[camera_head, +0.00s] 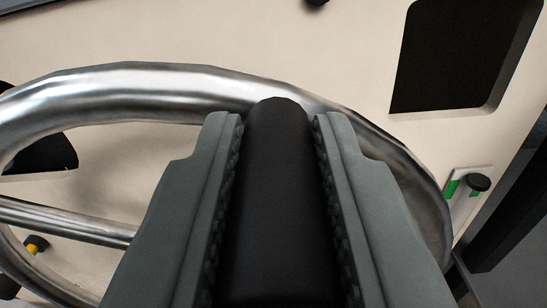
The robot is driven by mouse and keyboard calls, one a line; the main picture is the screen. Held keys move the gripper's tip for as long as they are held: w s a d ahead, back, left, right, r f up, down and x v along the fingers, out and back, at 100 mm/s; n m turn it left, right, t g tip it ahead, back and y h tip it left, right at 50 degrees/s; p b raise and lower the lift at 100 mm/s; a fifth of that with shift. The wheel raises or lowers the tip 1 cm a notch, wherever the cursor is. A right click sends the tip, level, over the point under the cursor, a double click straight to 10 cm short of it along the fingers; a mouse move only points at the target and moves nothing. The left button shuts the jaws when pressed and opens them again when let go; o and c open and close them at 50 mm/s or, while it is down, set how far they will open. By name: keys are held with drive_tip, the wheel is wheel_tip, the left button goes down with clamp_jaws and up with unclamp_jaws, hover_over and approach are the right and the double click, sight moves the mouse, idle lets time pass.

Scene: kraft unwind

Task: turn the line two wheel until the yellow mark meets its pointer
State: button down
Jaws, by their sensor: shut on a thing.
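The wheel (130,90) is a shiny metal ring with a spoke, filling the left and middle of the view in front of a cream panel. A black handle (278,215) stands out from its rim toward me. My gripper (275,130) is shut on this handle, one grey finger on each side of it. A small yellow spot (33,249) by a black knob shows through the wheel at lower left; I cannot tell if it is the wheel's mark. No pointer can be made out. The lower right of the wheel is hidden behind my gripper.
The cream panel (340,45) has a dark rectangular opening (455,55) at upper right. A black knob (479,182) on a pale plate with green shows at the right, close to the rim. A dark post (508,215) stands at the right edge.

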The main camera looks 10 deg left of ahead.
sight(443, 248)
drive_tip(key=d+f+m, duration=0.1)
drive_tip(key=d, duration=0.1)
drive_tip(key=d+f+m, duration=0.3)
drive_tip(key=d+f, duration=0.1)
drive_tip(key=shift+d+m, duration=0.35)
drive_tip(key=shift+m, duration=0.05)
drive_tip(key=d+f+m, duration=0.2)
drive_tip(key=f, duration=0.1)
drive_tip(key=d+f+m, duration=0.1)
drive_tip(key=shift+d+f, duration=0.1)
drive_tip(key=shift+f, duration=0.3)
drive_tip(key=shift+d+f, duration=0.2)
drive_tip(key=shift+f, duration=0.25)
drive_tip(key=shift+d+f, duration=0.2)
drive_tip(key=shift+f, duration=0.25)
drive_tip(key=c, duration=1.3)
unclamp_jaws()
drive_tip(key=shift+o, duration=0.2)
drive_tip(key=shift+s, duration=0.15)
